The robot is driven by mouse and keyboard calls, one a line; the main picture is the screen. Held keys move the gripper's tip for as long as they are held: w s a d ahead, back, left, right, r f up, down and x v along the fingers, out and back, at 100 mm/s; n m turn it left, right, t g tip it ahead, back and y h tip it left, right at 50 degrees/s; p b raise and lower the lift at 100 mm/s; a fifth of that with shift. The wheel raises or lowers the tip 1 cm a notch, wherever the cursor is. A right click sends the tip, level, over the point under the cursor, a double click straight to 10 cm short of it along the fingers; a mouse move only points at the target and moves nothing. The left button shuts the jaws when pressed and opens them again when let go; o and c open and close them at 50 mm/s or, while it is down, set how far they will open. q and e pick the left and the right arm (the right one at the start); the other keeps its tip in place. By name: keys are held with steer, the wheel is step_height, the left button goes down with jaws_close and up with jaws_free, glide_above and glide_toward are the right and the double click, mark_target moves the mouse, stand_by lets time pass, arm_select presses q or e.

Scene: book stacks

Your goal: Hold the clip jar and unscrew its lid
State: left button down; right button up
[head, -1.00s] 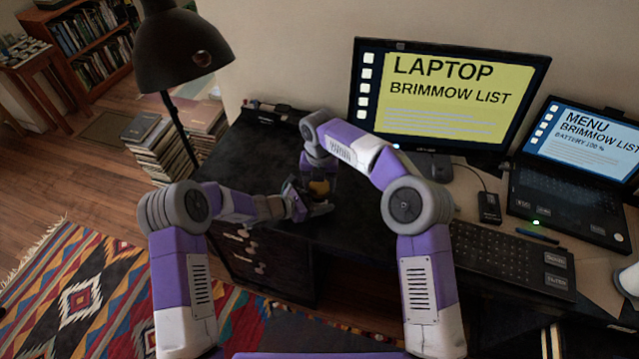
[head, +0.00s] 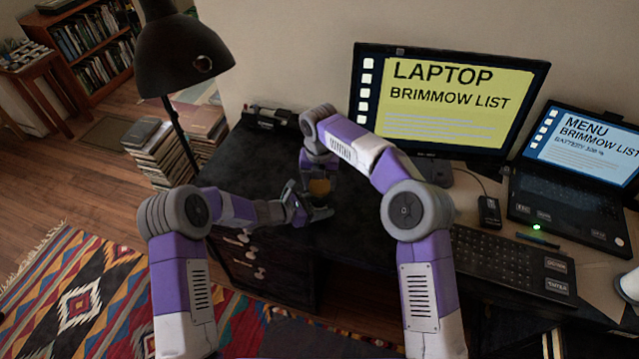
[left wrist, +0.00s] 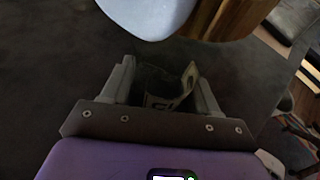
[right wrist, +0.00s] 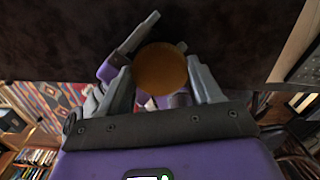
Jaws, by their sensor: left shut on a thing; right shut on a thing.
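The clip jar's round orange-brown lid (head: 319,187) shows above the dark desk between my two grippers. In the right wrist view the lid (right wrist: 160,70) fills the space between the fingers of my right gripper (right wrist: 160,85), which is shut on it from above. My left gripper (head: 310,206) reaches in from the left, low over the desk, and is shut on the jar body. In the left wrist view the clear, dark-looking jar (left wrist: 160,88) with a pale label piece sits between its fingers. I cannot tell whether the lid is loose from the jar.
The black desk top (head: 262,165) is clear around the jar. A black desk organiser (head: 272,115) stands at its back edge. A monitor (head: 440,100), keyboard (head: 510,262) and laptop (head: 570,190) are to the right. A black lamp (head: 182,55) stands at the left.

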steer(key=shift+r, duration=1.45)
arm_select(q)
steer(key=shift+c, duration=1)
jaws_free()
